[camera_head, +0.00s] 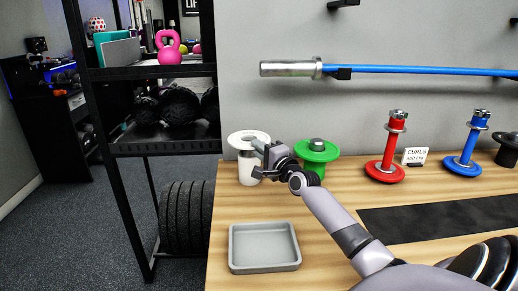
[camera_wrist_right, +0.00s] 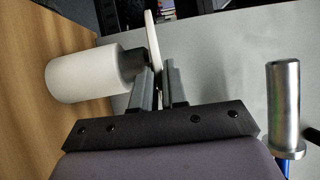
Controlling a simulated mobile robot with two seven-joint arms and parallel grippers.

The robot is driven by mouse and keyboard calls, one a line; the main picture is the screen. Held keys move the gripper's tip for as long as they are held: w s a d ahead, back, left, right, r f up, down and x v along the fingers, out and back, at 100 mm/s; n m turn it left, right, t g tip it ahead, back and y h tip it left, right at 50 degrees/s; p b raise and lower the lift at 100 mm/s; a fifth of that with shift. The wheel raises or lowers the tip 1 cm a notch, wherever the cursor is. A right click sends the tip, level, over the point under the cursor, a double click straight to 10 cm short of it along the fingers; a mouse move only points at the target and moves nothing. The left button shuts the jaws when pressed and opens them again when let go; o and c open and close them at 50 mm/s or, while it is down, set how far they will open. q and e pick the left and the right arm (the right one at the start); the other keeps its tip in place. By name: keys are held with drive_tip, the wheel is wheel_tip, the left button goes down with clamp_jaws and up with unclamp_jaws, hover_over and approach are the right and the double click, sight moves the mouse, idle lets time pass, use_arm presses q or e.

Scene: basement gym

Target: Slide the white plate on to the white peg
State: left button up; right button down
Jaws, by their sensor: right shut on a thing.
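The white plate (camera_head: 240,143) is a thin disc with a central hole, held roughly level over the white peg (camera_head: 246,172). My right gripper (camera_head: 259,158) is shut on the plate's near right edge. In the right wrist view the plate (camera_wrist_right: 152,40) shows edge-on between the fingers (camera_wrist_right: 157,74). There the white peg (camera_wrist_right: 80,76) is a thick white cylinder with a narrower dark end (camera_wrist_right: 131,62) close beside the plate. I cannot tell whether that end enters the hole. My left gripper is not in view.
A green peg (camera_head: 318,151) with a green plate stands just right of my gripper. Red (camera_head: 386,170) and blue (camera_head: 463,166) pegs stand further right. A grey tray (camera_head: 264,266) lies in front. A blue bar (camera_head: 420,70) hangs on the wall, and a black rack (camera_head: 165,149) stands left.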

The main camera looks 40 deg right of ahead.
drive_tip(key=shift+f+b, duration=1.95)
drive_tip(key=shift+f, duration=0.05)
drive_tip(key=shift+f, duration=0.1)
drive_tip(key=c, duration=1.1)
unclamp_jaws()
drive_tip(key=shift+f, duration=0.1)
drive_tip(key=shift+f, duration=0.15)
drive_tip(key=s+a, duration=0.1)
drive_tip(key=s, duration=0.6)
drive_tip(key=shift+a+f, duration=0.1)
